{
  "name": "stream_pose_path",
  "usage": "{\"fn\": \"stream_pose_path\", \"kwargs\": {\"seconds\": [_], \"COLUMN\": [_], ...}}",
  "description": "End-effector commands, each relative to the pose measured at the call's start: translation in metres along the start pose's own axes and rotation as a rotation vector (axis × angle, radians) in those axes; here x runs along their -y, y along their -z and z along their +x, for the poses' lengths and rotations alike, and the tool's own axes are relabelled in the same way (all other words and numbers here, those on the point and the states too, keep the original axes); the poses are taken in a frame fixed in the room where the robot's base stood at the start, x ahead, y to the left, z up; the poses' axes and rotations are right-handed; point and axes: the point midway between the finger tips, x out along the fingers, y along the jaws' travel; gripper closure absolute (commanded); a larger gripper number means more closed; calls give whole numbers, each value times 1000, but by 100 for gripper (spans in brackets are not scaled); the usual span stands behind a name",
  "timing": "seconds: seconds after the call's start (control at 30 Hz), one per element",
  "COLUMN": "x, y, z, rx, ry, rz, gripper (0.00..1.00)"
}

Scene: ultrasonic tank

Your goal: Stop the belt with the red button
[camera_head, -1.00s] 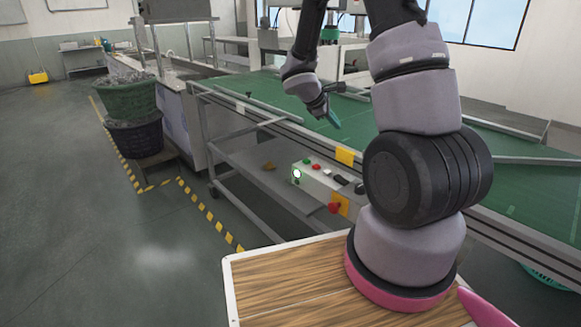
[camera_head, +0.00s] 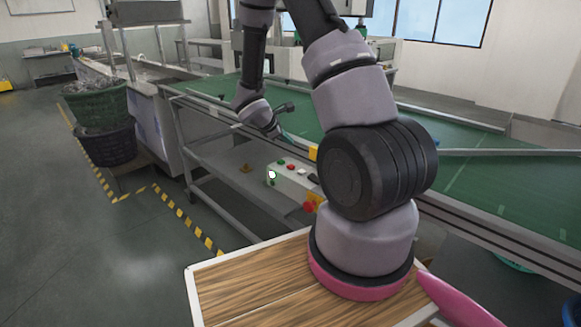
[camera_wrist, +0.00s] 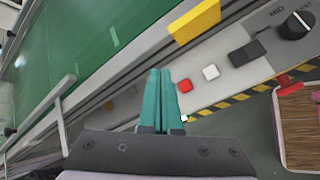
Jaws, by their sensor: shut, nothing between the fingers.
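The red button (camera_head: 290,167) is on top of the grey control box (camera_head: 287,180), beside the belt frame. The red button (camera_wrist: 184,86) also shows in the wrist view, just right of my fingertips, with a white button (camera_wrist: 211,72) beyond it. A green button (camera_head: 281,161) is left of the red one in the head view. A larger red knob (camera_head: 309,206) sits lower, on the box's near side. My gripper (camera_head: 288,139) is above the box; its teal fingers (camera_wrist: 160,72) are together and empty. Contact with the button does not show.
The green belt (camera_head: 470,170) runs behind the box. A yellow block (camera_wrist: 194,25) stands at the belt edge close to my fingers. A black switch (camera_wrist: 246,53) and a dial (camera_wrist: 296,24) lie farther along the panel.

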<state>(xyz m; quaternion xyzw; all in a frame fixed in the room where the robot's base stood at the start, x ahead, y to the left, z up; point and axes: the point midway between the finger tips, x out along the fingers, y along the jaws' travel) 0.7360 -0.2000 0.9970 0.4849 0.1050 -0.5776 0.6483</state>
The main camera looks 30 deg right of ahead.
Motion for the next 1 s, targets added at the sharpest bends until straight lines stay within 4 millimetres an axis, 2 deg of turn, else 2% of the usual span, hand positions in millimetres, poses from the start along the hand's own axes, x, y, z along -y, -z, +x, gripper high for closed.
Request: {"fn": "stream_pose_path", "kwargs": {"seconds": [0.2, 0.43, 1.0], "x": [18, 30, 34], "y": [17, 30, 34], "z": [23, 40, 46], "rx": [0, 0, 0], "ry": [3, 1, 1], "rz": [-3, -1, 1], "gripper": [100, 100, 100]}}
